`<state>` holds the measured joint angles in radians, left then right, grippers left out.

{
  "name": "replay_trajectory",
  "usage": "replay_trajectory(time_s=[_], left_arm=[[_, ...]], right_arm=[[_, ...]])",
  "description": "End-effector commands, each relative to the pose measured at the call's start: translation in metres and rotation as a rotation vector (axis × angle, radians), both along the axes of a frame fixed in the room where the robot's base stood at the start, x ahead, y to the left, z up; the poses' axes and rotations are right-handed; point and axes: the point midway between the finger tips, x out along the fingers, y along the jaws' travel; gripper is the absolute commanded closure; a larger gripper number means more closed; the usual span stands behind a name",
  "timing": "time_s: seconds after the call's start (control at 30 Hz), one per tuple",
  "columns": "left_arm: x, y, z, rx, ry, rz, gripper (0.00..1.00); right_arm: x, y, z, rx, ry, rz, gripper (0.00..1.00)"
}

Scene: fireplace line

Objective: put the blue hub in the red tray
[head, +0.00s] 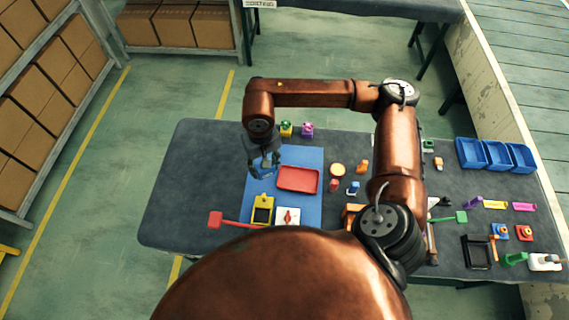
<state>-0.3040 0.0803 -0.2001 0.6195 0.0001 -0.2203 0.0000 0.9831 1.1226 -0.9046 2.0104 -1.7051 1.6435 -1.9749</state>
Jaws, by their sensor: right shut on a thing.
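The red tray (298,179) lies on the blue mat (309,156) near the middle of the table. My right gripper (266,170) points down just left of the tray, over the mat's left edge. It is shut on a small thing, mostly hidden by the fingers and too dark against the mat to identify. I cannot pick out the blue hub for certain. My left gripper is not in view.
A yellow piece (263,210) and a white card (288,216) lie at the mat's front. Green (286,129) and purple (307,130) pieces stand behind it. Blue bins (486,154) stand at the right. The table's left end is clear.

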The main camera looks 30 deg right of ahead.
Motion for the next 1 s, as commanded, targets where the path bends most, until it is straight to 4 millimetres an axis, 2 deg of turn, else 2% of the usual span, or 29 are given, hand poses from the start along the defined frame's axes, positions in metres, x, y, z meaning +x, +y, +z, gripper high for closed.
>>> replay_trajectory(time_s=[0.37,1.0], left_arm=[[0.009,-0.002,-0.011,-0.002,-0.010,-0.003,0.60],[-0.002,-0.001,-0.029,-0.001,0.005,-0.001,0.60]], right_arm=[[0.008,-0.027,-0.036,0.019,0.017,-0.867,0.88],[0.014,-0.090,-0.099,0.008,0.043,-2.486,0.88]])
